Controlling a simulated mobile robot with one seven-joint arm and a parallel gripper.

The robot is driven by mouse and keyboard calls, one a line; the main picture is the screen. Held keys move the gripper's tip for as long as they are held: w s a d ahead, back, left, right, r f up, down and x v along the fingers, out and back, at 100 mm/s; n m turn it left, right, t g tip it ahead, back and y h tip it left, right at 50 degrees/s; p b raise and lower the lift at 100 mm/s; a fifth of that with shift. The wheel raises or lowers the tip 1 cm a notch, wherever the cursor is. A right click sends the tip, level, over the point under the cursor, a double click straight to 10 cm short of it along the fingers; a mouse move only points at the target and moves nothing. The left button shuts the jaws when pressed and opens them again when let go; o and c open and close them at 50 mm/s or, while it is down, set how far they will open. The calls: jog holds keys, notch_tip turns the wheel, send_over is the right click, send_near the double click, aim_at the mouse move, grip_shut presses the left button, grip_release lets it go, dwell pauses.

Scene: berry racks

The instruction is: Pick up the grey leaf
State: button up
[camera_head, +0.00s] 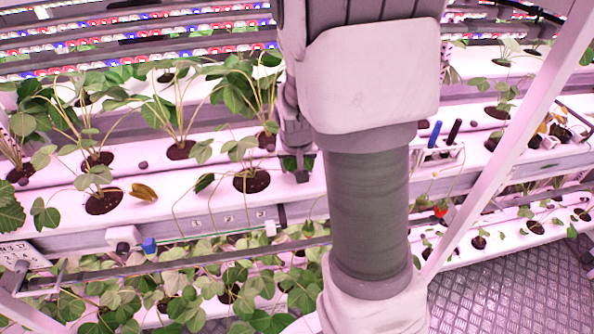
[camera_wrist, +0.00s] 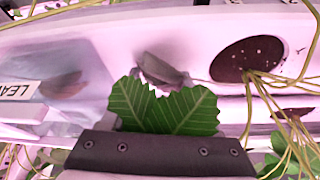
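The grey leaf (camera_wrist: 163,71) lies curled on the white rack surface in the wrist view, just beyond a green leaf (camera_wrist: 165,108). The green leaf's lower edge is hidden by my gripper, and I cannot tell whether it is gripped. My gripper (camera_wrist: 162,140) shows as a dark bar at the bottom of the wrist view, short of the grey leaf and apart from it in the picture. In the head view my gripper (camera_head: 299,172) points down at the rack beside a planted pot. I cannot make out the grey leaf there, and the finger opening is unclear.
A clear bin (camera_wrist: 75,65) with a partly visible label and a brownish leaf (camera_wrist: 62,84) is at left. A soil hole (camera_wrist: 247,58) with stems is at right. In the head view, a yellow-brown leaf (camera_head: 143,192) lies on the rack; strawberry plants (camera_head: 180,125) crowd the left.

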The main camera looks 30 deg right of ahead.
jog(key=c, duration=0.3)
jog(key=shift+r, duration=0.45)
jog(key=v, duration=0.3)
jog(key=shift+w, duration=0.1)
jog(key=s+a+b, duration=0.3)
jog(key=s+a, duration=0.1)
jog(key=s, duration=0.3)
jog(key=s+a+b, duration=0.3)
jog(key=s+b, duration=0.1)
jog(key=s, duration=0.4)
jog(key=shift+a, duration=0.4)
jog(key=shift+s+f, duration=0.1)
